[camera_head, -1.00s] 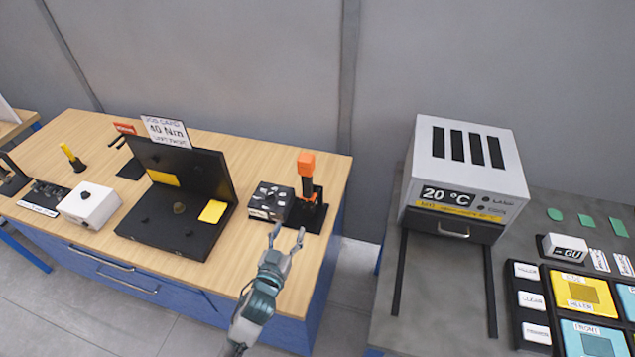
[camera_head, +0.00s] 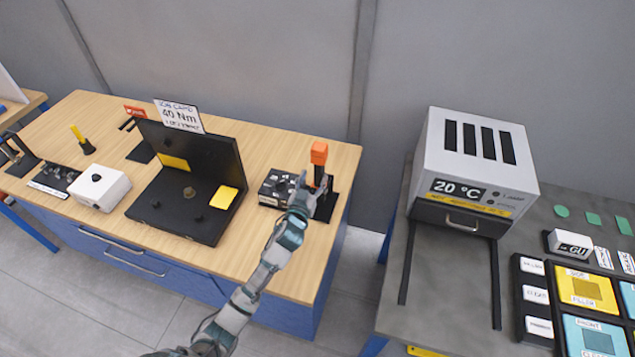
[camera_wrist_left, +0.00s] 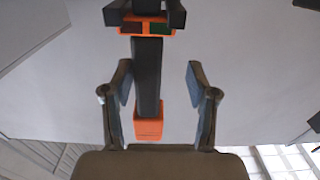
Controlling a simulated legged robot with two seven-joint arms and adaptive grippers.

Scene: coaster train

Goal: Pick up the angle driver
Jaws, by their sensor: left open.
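The angle driver (camera_head: 319,153), a tool with an orange end and a dark body, stands upright in a black stand (camera_head: 326,206) at the right end of the wooden bench. My left gripper (camera_head: 310,183) is open at the driver and hides part of its body. My right gripper is not in view.
A black box with dark pieces (camera_head: 276,188) sits just left of the stand. An open black case (camera_head: 160,213) and a white box (camera_head: 100,187) are farther left. A grey table with a white oven (camera_head: 478,160) stands to the right, across a gap.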

